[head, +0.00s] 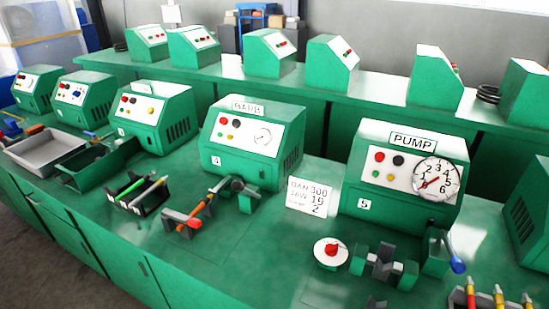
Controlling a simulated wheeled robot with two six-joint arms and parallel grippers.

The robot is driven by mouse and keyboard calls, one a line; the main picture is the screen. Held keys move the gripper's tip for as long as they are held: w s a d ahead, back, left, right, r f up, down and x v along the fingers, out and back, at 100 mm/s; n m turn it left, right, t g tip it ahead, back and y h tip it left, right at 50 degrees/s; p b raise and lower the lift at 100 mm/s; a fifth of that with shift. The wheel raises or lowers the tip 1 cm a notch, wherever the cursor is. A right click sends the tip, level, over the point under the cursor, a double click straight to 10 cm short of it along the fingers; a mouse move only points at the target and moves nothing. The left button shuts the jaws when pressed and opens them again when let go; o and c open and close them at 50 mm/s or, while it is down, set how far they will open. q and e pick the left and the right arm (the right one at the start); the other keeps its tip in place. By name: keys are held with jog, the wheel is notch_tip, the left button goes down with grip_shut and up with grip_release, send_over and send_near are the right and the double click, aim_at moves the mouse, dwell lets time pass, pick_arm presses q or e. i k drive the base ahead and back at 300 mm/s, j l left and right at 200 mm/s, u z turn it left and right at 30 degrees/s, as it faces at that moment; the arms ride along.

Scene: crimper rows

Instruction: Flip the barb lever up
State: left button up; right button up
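A green machine (252,150) numbered 4 stands mid-row, with a small label (248,107) on top that seems to read BARB. Neither of my grippers is in view.
The PUMP machine (408,180) stands to the right, with a blue-tipped lever (457,264) hanging down. A red knob on a white disc (331,252) and a white sign (311,197) are nearby. Trays (42,150) and a tool holder (140,194) lie left.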

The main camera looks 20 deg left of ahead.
aim_at(238, 185)
jog(key=k+j+u, duration=0.1)
jog(key=j+u, duration=0.75)
jog(key=j, duration=0.25)
jog(key=k, duration=0.05)
